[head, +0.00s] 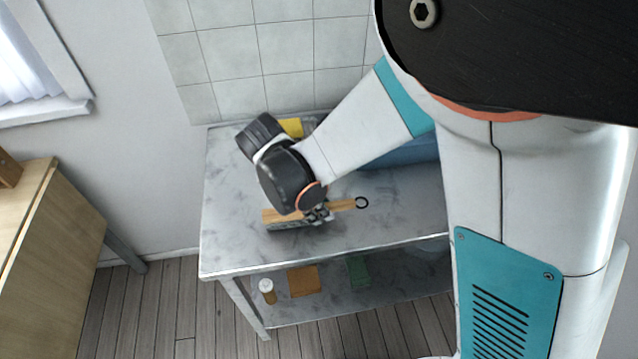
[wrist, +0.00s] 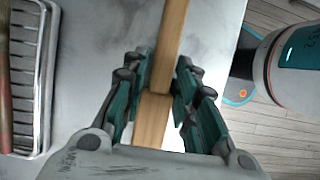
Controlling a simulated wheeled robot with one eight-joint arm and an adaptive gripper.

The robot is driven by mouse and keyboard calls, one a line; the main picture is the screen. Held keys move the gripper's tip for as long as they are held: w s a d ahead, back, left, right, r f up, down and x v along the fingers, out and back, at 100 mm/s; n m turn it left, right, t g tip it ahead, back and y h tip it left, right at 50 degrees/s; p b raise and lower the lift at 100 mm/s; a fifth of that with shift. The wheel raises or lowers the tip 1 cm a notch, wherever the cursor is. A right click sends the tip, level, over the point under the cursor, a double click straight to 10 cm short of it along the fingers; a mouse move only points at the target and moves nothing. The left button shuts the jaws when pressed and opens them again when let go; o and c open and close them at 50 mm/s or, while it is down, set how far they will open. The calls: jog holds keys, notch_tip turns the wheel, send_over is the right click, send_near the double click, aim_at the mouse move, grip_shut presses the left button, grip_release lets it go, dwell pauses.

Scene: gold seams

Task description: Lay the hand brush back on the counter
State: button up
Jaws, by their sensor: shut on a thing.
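The hand brush (head: 272,214) has a pale wooden body and handle with a dark ring at the handle's right end. It lies level over the middle of the grey marbled counter (head: 235,240). My gripper (head: 318,214) is shut on the brush around its middle. In the wrist view, the wooden brush (wrist: 172,40) runs between the teal finger pads of my gripper (wrist: 162,85). The brush is at or very close above the counter top; whether it touches cannot be told. My gripper hides part of the brush, and its bristles are hard to make out.
A blue bin (head: 412,152) stands at the back right, partly behind my arm. A yellow item (head: 291,127) lies at the back. A wire rack (wrist: 42,75) is at the left in the wrist view. The lower shelf (head: 335,295) holds orange and green cloths and a small jar. The counter's front left is clear.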

jog(key=shift+f, duration=0.1)
jog(key=o, duration=1)
jog(key=shift+o, duration=0.2)
jog(key=p+v, duration=0.5)
jog(key=v, duration=0.7)
jog(key=shift+w, duration=0.1)
